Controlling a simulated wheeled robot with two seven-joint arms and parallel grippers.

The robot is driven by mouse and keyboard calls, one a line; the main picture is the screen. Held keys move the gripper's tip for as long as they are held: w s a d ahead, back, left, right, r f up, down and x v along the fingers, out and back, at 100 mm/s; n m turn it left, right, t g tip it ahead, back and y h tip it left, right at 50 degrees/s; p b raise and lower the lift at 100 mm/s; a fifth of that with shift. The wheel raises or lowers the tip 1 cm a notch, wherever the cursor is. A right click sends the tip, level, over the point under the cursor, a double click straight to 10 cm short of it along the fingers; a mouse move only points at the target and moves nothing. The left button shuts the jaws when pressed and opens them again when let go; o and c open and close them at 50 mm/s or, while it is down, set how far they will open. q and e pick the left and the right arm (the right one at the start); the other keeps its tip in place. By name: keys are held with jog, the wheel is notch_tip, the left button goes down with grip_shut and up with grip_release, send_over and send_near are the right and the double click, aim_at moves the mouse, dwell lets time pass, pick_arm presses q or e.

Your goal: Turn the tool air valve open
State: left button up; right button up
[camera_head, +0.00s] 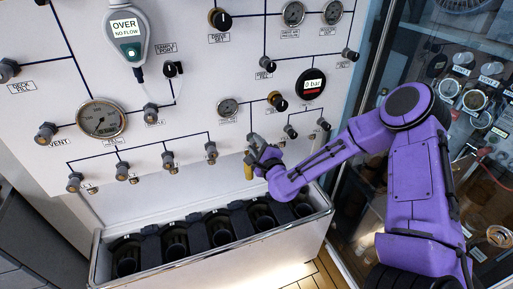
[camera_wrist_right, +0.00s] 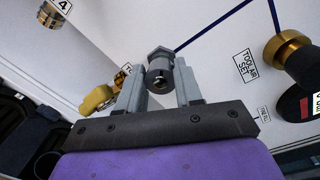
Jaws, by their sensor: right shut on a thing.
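My right gripper (camera_head: 262,158) is at the panel's lower right part, reached by my purple arm. In the right wrist view, its two grey fingers (camera_wrist_right: 160,86) stand on either side of a grey cylindrical knob (camera_wrist_right: 159,70) on the panel and are shut on it. A partly hidden label beginning with "T" (camera_wrist_right: 126,70) is just left of the knob, so I cannot read which valve it names. A yellow handle (camera_wrist_right: 97,99) sits left of the fingers; it also shows below the gripper in the head view (camera_head: 248,171). My left gripper is out of view.
A brass-collared black knob (camera_wrist_right: 292,52) with a "TOOL AIR SET" label is to the right. The digital gauge (camera_head: 312,84) reads 0 bar. A trough (camera_head: 200,256) with several dark holders runs below the panel. A glass cabinet (camera_head: 355,130) stands at the right.

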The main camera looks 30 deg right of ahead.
jog(key=n+b, duration=0.1)
jog(key=n, duration=0.3)
jog(key=shift+f, duration=0.1)
jog(key=n, duration=0.4)
jog(key=shift+h+b, duration=0.3)
jog(key=shift+b, duration=0.1)
jog(key=n+b, duration=0.1)
jog(key=n, duration=0.3)
jog(key=shift+f, duration=0.15)
jog(key=n+b, duration=0.1)
jog(key=n, duration=0.2)
jog(key=shift+n+h, duration=0.3)
jog(key=shift+n, duration=0.1)
jog(key=n+b, duration=0.2)
jog(key=n, duration=0.4)
jog(key=shift+f, duration=0.15)
jog(key=n+b, duration=0.2)
jog(key=n, duration=0.3)
jog(key=shift+d, duration=0.1)
jog(key=shift+n, duration=0.4)
jog(key=o, duration=1)
jog(key=shift+h, duration=0.3)
